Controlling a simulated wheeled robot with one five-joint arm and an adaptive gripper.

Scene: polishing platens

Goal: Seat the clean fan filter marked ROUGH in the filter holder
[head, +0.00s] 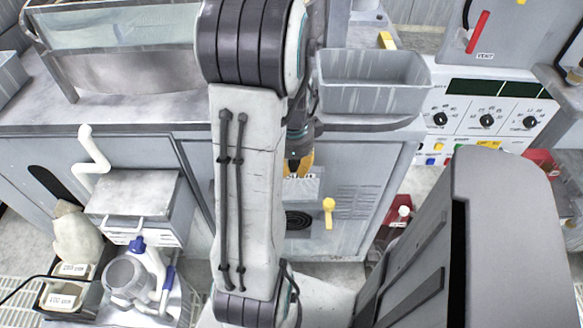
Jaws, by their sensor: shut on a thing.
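My gripper (299,166), with yellow fingers, is low in front of the grey cabinet, just right of my arm. It is shut on a thin light-grey panel, which I take to be the fan filter (309,188). Dark lettering shows at its top edge, partly covered by the fingers and too small to read. Below it on the cabinet face is a dark round fan grille (297,220), likely at the filter holder, with a yellow knob (328,207) to its right. My arm hides the left side of this area, and I cannot tell whether the filter touches the holder.
A grey bin (370,84) stands on the bench top above. A control panel (487,110) with knobs is at the right. Lower left are a grey box (135,193), a jug (128,278) and a labelled tray (65,290). Floor shows right of the cabinet.

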